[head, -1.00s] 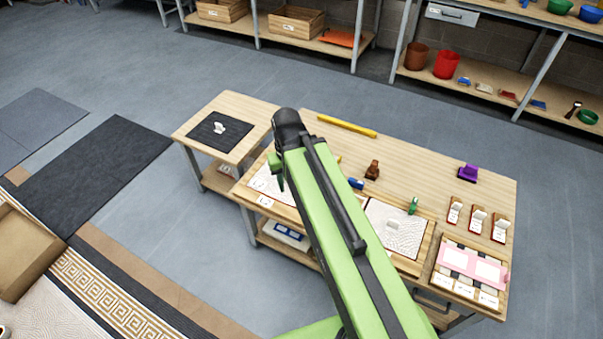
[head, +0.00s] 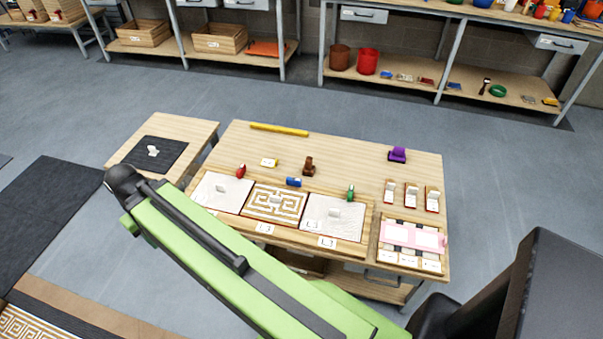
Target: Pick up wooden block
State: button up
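A small brown block (head: 308,166), wood-coloured and upright, stands near the middle of the wooden table (head: 350,150). It is the thing that looks most like the wooden block, though I cannot be certain. My green arm crosses the lower left of the head view and covers part of the table's front left. My gripper's fingers do not show, so I cannot see whether they hold anything.
Mosaic panels (head: 275,203) lie along the front. A yellow bar (head: 279,129) lies at the back. A side table (head: 190,130) stands left.

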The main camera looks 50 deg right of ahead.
aim_at(308, 168)
jog(key=z, duration=0.3)
jog(key=i, duration=1)
jog(key=u, duration=0.3)
